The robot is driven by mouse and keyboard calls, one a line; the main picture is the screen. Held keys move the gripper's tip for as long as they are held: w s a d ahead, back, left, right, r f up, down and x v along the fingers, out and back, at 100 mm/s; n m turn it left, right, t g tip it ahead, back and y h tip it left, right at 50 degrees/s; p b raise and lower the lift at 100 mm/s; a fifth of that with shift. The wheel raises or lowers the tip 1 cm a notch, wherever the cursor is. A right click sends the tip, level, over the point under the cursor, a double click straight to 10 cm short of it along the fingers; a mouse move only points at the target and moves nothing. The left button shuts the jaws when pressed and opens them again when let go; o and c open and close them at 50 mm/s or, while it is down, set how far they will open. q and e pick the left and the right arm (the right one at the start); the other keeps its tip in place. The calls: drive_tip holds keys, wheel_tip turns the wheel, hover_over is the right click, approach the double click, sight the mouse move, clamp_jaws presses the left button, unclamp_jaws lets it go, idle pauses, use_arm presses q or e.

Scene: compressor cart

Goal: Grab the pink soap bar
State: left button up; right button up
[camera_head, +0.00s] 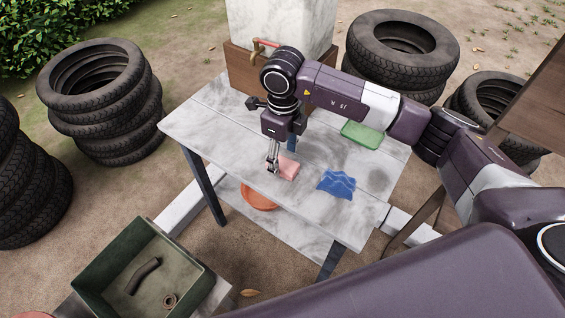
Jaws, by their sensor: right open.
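The pink soap bar (289,169) lies on the grey-white tabletop (222,125), near its front edge. My right gripper (272,168) points down just left of the soap bar, with its fingers very close to the bar's left side. Its jaws are open. Whether a finger touches the soap cannot be told at this size. My right arm comes in from the right and reaches over the table. My left gripper is not in view.
A blue cloth (337,184) lies right of the soap, and a green tray-like item (362,134) lies farther back. An orange dish (259,197) sits on the lower shelf. A green bin (185,243) holds a hose piece. Tyre stacks (107,100) stand around the table.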

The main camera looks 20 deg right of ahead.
sight(283, 166)
drive_tip(key=shift+f, duration=1.35)
drive_tip(key=c, duration=1.3)
drive_tip(key=shift+r, duration=0.15)
